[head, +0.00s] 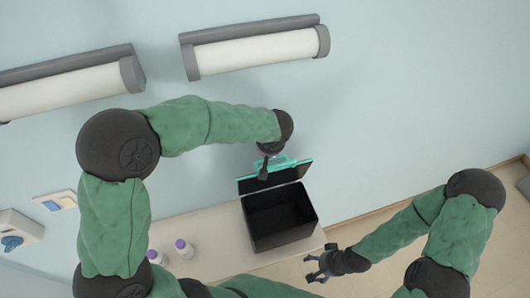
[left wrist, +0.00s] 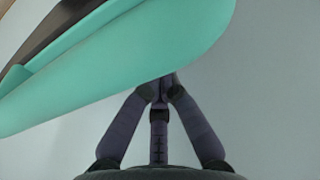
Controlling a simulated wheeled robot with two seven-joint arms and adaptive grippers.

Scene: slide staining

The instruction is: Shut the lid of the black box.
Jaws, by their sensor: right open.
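The black box (head: 280,222) stands open on the light counter, its dark inside visible. Its lid (head: 272,178), black with a teal rim, is raised at the back of the box. My left gripper (head: 264,168) is at the raised lid's upper edge. In the left wrist view the teal lid part (left wrist: 130,75) fills the upper left and hides the fingertips. The left fingers (left wrist: 160,88) converge close together there, with nothing visible between them; whether they touch the lid is unclear. My right gripper (head: 322,266) is open and empty, right of and below the box.
Two white bottles with purple caps (head: 184,248) (head: 156,257) stand on the counter (head: 210,227) left of the box. Two roll holders (head: 255,49) (head: 70,87) hang on the wall. Wall fittings (head: 55,200) are at the left. The floor right of the counter looks clear.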

